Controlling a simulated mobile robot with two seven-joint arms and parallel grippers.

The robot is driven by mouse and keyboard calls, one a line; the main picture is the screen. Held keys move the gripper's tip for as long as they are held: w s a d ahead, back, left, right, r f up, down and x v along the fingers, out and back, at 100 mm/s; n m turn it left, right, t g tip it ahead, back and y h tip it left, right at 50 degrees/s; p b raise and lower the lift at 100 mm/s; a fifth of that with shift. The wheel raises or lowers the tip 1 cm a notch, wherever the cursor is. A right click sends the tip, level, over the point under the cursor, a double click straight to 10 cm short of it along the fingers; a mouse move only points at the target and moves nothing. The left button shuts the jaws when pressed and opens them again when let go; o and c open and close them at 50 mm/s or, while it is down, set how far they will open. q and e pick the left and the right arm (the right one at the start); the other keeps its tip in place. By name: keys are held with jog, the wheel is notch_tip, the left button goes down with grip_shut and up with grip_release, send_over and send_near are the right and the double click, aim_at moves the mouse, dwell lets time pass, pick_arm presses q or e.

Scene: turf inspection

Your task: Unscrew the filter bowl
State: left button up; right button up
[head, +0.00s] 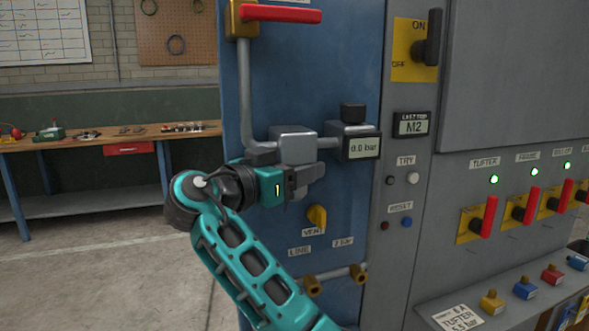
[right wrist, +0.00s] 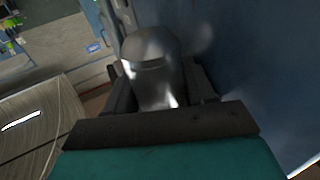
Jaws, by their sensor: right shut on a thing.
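The grey filter bowl (head: 298,152) hangs under the filter head (head: 293,133) on the blue panel. My right gripper (head: 307,178) reaches up from below and is shut on the bowl, its fingers around its lower part. In the right wrist view the bowl (right wrist: 150,65) stands between the two dark fingers as a shiny rounded grey body. Whether the bowl's thread is loose cannot be told. The pressure display (head: 364,147) beside it reads 0.0 bar. My left gripper is not in view.
A red lever (head: 281,13) sits above on the pipe. A yellow vent knob (head: 317,217) is just below my right gripper. Brass fittings (head: 335,279) stick out lower down. Breaker levers (head: 489,216) line the cabinet at right. A workbench (head: 100,138) stands at the back left.

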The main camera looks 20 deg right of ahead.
jog(key=shift+w+d+r+m+g+h, duration=0.15)
jog(key=shift+w+d+m+g+h, duration=0.2)
jog(key=shift+m+g, duration=0.25)
jog(key=shift+s+d+m+g+h, duration=0.1)
jog(key=shift+m+g+h, duration=0.35)
jog(key=shift+m+g, duration=0.75)
jog(key=shift+c, duration=0.2)
jog(key=shift+n+g, duration=0.3)
